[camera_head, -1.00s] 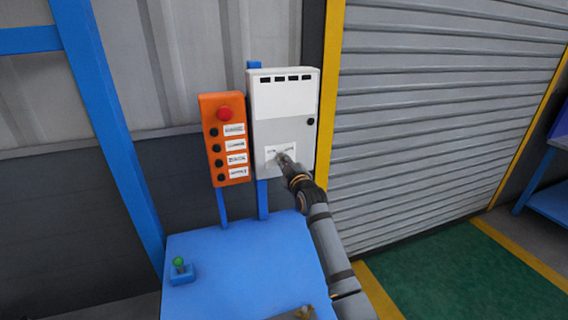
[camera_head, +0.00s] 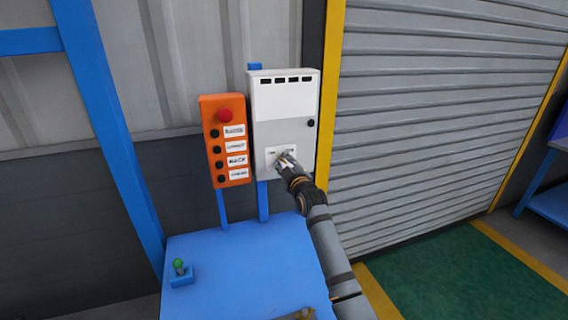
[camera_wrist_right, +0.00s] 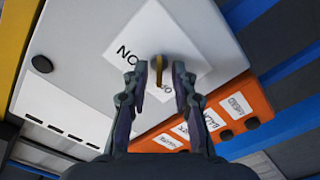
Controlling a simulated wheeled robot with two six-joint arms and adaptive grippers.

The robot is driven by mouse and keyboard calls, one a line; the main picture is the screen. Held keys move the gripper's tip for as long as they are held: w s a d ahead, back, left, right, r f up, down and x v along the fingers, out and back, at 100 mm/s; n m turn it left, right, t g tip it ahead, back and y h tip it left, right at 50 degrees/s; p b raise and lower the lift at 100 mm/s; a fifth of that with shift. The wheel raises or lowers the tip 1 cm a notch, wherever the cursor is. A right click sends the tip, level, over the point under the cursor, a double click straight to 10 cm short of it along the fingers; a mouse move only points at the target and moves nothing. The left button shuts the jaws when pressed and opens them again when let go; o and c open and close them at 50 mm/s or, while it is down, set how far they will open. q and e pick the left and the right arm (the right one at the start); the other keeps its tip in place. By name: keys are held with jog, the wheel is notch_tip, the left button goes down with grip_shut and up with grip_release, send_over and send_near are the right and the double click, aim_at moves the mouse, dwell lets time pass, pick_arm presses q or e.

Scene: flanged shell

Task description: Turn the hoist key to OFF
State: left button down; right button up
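The hoist key (camera_wrist_right: 159,70) is a thin brass-coloured piece standing out from a white label (camera_wrist_right: 185,60) on the white control box. In the head view, the box (camera_head: 285,103) is mounted above the blue bench, and the key is too small to make out. My right gripper (camera_wrist_right: 159,74) is at the label, with one finger on each side of the key. Gaps show between the fingers and the key, so it is open around it. The gripper also shows in the head view (camera_head: 283,163), covering part of the label. My left gripper is not in view.
An orange button box (camera_head: 225,140) with a red mushroom button (camera_head: 224,115) stands close to the left of the white box. A small green-topped control (camera_head: 180,266) sits on the blue bench (camera_head: 240,265). A grey roller shutter (camera_head: 430,120) is to the right.

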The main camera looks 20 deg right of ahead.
jog(key=s, duration=1.2)
jog(key=shift+d, duration=0.2)
jog(key=shift+f, duration=0.1)
